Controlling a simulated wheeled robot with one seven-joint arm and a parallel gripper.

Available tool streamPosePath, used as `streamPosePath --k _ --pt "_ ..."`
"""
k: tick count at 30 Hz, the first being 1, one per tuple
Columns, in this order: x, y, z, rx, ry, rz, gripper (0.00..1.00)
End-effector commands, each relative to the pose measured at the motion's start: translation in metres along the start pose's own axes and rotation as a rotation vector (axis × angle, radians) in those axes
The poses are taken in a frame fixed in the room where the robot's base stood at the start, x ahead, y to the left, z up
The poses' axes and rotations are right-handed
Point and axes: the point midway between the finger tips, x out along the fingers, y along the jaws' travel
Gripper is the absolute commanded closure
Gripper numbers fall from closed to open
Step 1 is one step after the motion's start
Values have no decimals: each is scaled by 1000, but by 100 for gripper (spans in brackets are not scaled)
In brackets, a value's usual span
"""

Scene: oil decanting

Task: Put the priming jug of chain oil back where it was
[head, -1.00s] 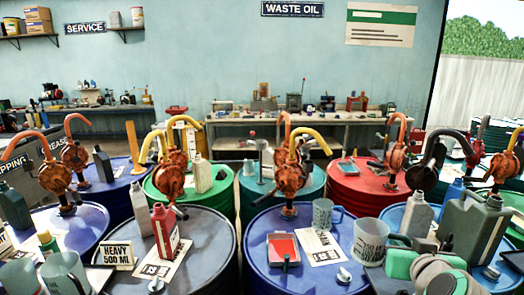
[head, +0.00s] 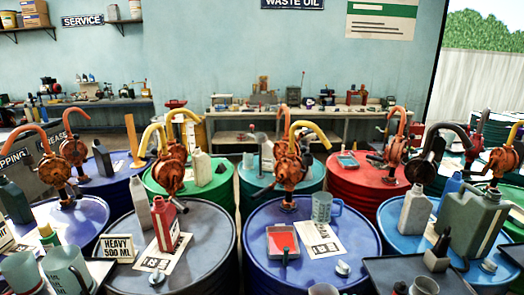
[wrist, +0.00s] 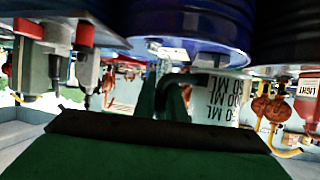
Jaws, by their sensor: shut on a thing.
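In the wrist view, my gripper (wrist: 168,88) shows as dark green fingers closed at a pale measuring jug (wrist: 218,97) with dark ML markings. The markings are upside down in this picture. The fingers hide part of the jug's handle side, and I cannot see what is in it. My gripper is out of the head view. In the head view a similar grey-blue jug (head: 324,207) stands on the blue drum (head: 345,263), beside a printed card (head: 320,240).
A red-inset tray (head: 283,243) and a pump (head: 289,170) are on the blue drum. A large green-grey can (head: 472,222) stands right. Crowded drums leave little room.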

Motion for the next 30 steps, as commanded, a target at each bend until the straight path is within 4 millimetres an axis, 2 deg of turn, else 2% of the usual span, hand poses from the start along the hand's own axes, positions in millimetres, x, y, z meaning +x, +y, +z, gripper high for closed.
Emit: streamPosePath --k 1,8,14,17,24,30 --pt "2 -5 13 -6 -7 -5 100" --pt "12 -22 59 -12 -8 -23 100" --pt "22 -42 109 -19 -8 -42 100" --pt "28 -55 142 -24 -10 -55 100" --pt "50 -99 248 -39 -12 -99 100" --pt "65 -126 312 -50 -6 -126 100"
